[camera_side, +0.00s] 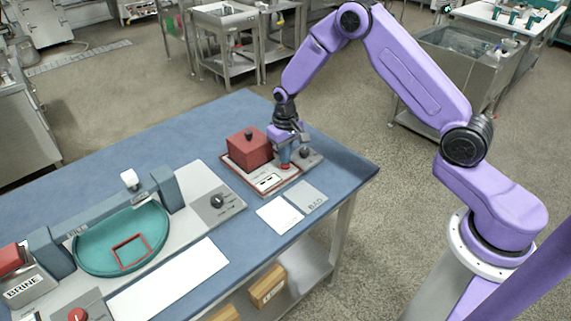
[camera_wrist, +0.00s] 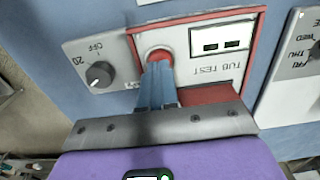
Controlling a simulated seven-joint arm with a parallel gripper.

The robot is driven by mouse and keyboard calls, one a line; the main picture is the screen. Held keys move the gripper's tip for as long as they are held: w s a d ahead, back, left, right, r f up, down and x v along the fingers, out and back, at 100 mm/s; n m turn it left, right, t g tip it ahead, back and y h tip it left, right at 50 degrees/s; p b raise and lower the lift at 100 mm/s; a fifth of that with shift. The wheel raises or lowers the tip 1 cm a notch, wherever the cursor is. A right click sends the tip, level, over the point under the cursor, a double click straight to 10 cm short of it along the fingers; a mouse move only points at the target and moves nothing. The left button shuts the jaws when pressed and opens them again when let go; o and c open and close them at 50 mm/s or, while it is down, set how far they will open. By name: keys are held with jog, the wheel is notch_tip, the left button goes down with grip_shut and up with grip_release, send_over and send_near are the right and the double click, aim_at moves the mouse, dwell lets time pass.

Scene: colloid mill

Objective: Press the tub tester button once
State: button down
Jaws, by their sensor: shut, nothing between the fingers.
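The tub tester (camera_side: 262,179) is a red-framed light panel at the far right end of the blue table. In the wrist view its panel reads TUB TEST (camera_wrist: 205,69) beside a small dark display (camera_wrist: 222,44). The round red button (camera_wrist: 158,54) sits at the panel's corner. My gripper (camera_wrist: 155,70) is shut and empty, its blue fingertips at the button's edge and partly covering it. Whether they touch it I cannot tell. In the side view my gripper (camera_side: 285,160) points down over the button, which shows as a bit of red (camera_side: 285,167) under the fingertips.
A red box with a black knob (camera_side: 249,148) stands on the tester beside my gripper. A grey dial marked OFF and 20 (camera_wrist: 100,74) is close by. Two cards (camera_side: 279,215) lie in front. A teal basin (camera_side: 121,240) is at left.

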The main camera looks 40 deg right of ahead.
jog(key=shift+f, duration=0.7)
dwell(0.6)
dwell(0.4)
notch_tip(320, 180, up, 8)
jog(key=shift+f, duration=0.25)
dwell(0.8)
jog(key=shift+r, duration=0.95)
dwell(3.9)
